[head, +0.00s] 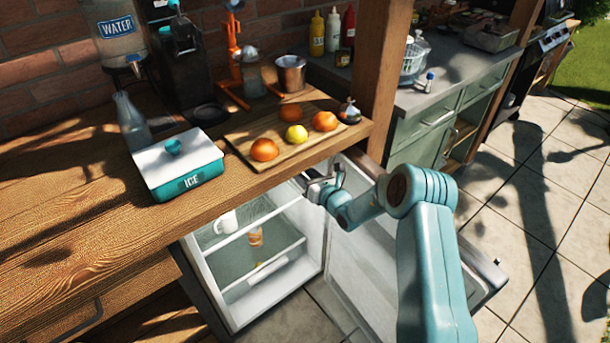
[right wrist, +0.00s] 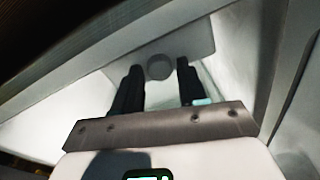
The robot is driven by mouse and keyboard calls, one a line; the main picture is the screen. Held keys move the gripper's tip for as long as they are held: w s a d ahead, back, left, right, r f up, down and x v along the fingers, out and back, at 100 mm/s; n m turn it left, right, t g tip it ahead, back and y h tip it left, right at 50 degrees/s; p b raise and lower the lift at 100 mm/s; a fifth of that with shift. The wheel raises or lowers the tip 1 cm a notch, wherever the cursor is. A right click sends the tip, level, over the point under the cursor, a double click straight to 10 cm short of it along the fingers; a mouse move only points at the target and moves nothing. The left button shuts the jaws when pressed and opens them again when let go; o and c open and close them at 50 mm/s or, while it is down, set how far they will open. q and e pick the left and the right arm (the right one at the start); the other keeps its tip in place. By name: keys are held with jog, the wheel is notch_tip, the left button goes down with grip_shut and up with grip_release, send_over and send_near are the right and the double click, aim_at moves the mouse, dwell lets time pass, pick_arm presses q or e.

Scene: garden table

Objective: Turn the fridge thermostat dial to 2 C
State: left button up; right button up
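The small fridge (head: 213,272) under the wooden counter stands open. My right gripper (head: 320,180) reaches into the top of its opening, just below the counter edge. In the right wrist view a round grey dial (right wrist: 159,67) sits on a pale panel, between and slightly beyond the tips of my right gripper (right wrist: 159,72). The two dark fingers are apart, with a gap on each side of the dial. No scale or number is readable on it. In the head view the dial is hidden. My left gripper is not in view.
The fridge door (head: 365,285) is swung open to the right, beneath my right arm. Inside are shelves with a white mug (head: 225,222) and a small jar (head: 255,237). On the counter are an ice box (head: 178,172) and a cutting board (head: 290,152) with fruit.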

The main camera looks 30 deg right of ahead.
jog(key=s+r, duration=0.1)
jog(key=s, duration=1.5)
jog(key=shift+s+d+r, duration=0.15)
jog(key=shift+d+r, duration=0.1)
jog(key=shift+r, duration=0.05)
